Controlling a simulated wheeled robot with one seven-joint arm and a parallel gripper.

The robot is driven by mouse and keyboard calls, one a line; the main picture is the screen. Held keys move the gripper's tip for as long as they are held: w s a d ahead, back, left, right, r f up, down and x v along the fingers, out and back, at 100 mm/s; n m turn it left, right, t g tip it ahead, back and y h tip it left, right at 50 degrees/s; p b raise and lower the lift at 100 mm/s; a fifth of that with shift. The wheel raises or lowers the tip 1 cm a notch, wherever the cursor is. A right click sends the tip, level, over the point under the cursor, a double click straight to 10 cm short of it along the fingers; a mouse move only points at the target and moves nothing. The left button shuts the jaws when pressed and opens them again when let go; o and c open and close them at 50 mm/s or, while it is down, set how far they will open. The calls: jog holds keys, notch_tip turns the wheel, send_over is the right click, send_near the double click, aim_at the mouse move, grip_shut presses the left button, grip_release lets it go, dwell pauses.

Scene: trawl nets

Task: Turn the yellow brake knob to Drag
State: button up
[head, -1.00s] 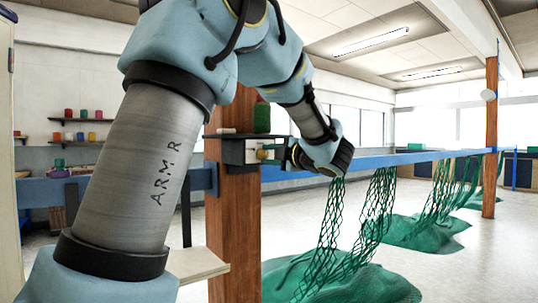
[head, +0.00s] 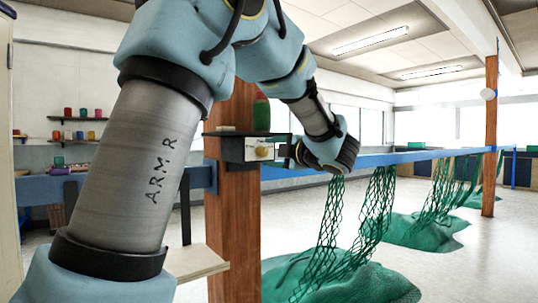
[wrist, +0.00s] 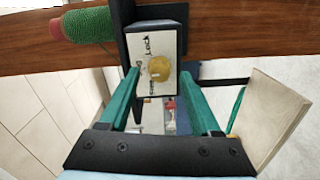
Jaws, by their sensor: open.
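The yellow brake knob (wrist: 159,68) is a round disc on a pale label plate (wrist: 165,42) on a dark box. A small pale mark shows low on its face. The word "Lock" reads sideways above it; other lettering beside and below it is too small to read. In the head view the knob (head: 264,151) is small, on the box's right side. My gripper (wrist: 160,76) is open, its two green fingers to the left and right of the knob with gaps on both sides. It holds nothing. In the head view the fingers are hard to make out.
The box hangs on a wooden post (head: 233,225). A green twine spool (wrist: 88,25) is close by; it also stands on the box's top in the head view (head: 262,115). A pale shelf board (head: 197,262) juts from the post. Green nets (head: 345,280) hang from a blue rail (head: 400,158).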

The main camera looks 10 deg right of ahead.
jog(key=b+v, duration=0.2)
jog(key=v, duration=0.7)
jog(key=shift+s, duration=0.25)
jog(key=shift+d+f, duration=0.1)
jog(key=w+a+f+m+t+h+p, duration=0.1)
jog(key=w+a+f+m+t+h, duration=0.1)
jog(key=w+m+h, duration=0.45)
jog(key=w+a+f+m+g+h+p, duration=0.1)
jog(key=a+f+m+g+h, duration=0.1)
jog(key=f+m, duration=0.35)
jog(key=w+a+f+m+g+h, duration=0.2)
jog(key=f+m+g, duration=0.15)
jog(key=f, duration=0.25)
jog(key=s+a+f+m+g+y+p, duration=0.1)
jog(key=s+a+f+m+g+y, duration=0.2)
jog(key=s+a+f+m+g, duration=0.4)
jog(key=s+a+f+g, duration=0.4)
jog(key=s+a+f, duration=0.6)
jog(key=s+a, duration=0.3)
jog(key=shift+s+p, duration=0.35)
jog(key=shift+s, duration=0.15)
jog(key=shift+f, duration=0.15)
